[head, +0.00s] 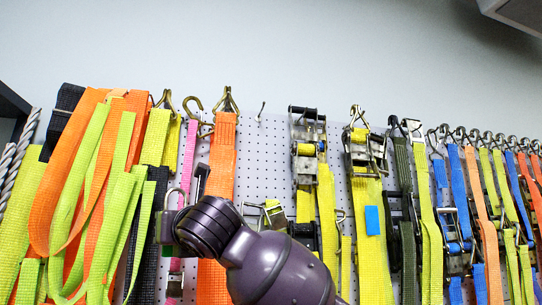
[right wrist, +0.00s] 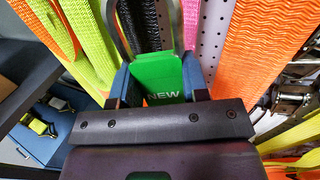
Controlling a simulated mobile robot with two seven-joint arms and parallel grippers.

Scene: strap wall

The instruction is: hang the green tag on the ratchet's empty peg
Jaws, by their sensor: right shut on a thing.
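The green tag (right wrist: 165,80), with "NEW" printed on it, is between the blue-grey fingers of my right gripper (right wrist: 160,84) in the right wrist view. A grey metal loop rises above it. An empty peg (head: 260,110) sticks out of the pegboard. It lies right of the wide orange strap and left of a ratchet (head: 306,148), above and right of the tag. My left gripper is not in view.
Orange and lime straps (head: 85,190) hang thickly at the left. A wide orange strap (head: 223,150) hangs behind my wrist. Bare pegboard (head: 262,165) shows below the empty peg. Several more ratchets and coloured straps (head: 470,210) fill the right side.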

